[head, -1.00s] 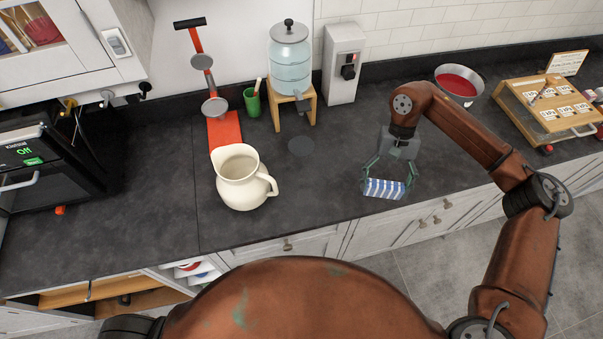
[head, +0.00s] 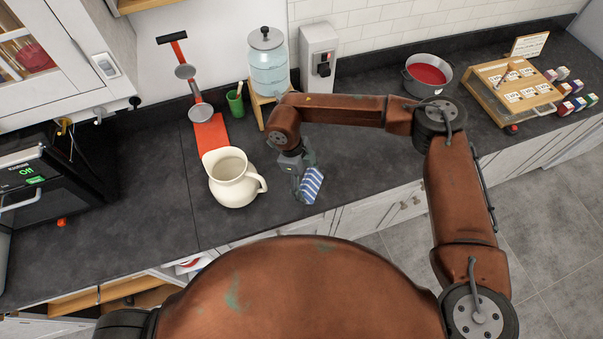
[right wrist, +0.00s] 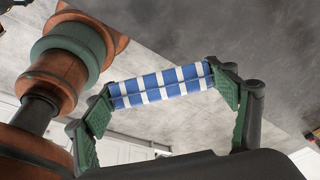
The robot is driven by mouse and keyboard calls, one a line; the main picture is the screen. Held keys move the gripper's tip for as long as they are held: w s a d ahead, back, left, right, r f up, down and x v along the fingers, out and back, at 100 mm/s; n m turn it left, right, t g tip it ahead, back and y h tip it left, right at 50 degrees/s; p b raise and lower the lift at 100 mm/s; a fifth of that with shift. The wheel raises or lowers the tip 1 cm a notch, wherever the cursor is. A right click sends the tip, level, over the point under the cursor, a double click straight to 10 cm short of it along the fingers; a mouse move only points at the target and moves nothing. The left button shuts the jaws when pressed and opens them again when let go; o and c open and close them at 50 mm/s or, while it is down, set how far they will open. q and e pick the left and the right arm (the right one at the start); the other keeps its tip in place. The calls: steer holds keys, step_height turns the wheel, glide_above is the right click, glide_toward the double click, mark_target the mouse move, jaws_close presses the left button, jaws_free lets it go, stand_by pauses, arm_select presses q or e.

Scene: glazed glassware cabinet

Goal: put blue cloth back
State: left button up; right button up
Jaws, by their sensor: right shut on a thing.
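The blue cloth (head: 312,186) has white stripes and is a small folded bundle. My right gripper (head: 303,178) is shut on it, just right of the cream pitcher in the head view. In the right wrist view the cloth (right wrist: 161,84) spans between the two green finger pads. In the head view it is over the front part of the dark counter; I cannot tell whether it touches the surface. My left gripper is not in view.
The cream pitcher (head: 233,181) stands close left of my right gripper. Behind are a water dispenser (head: 267,66), a green cup (head: 235,104) and a red board (head: 211,136). A pot of red liquid (head: 428,74) and a wooden case (head: 512,92) stand right. The counter's left-centre (head: 150,190) is clear.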

steer(key=m, duration=0.1)
steer(key=a+m+g, duration=0.1)
steer(key=m, duration=0.1)
steer(key=m+g+p, duration=0.1)
steer(key=m, duration=0.1)
steer(key=shift+w+a+r, duration=0.2)
steer(key=shift+w+a, duration=0.15)
steer(key=shift+a, duration=0.05)
steer(key=w+f+m+t+y+p, duration=0.1)
steer(key=m+y, duration=0.4)
steer(key=m, duration=0.5)
steer(key=w+f+m+t+y+p, duration=0.2)
steer(key=f+m+t+y+p, duration=0.2)
steer(key=m, duration=0.7)
steer(key=w+f+m+t+y+p, duration=0.2)
steer(key=m+t+y+p, duration=0.2)
steer(key=m, duration=0.7)
steer(key=shift+f+y+p, duration=0.3)
steer(key=shift+y, duration=0.7)
step_height(320, 180, down, 7)
steer(key=b, duration=0.7)
steer(key=shift+r+b, duration=0.15)
steer(key=shift+b, duration=0.15)
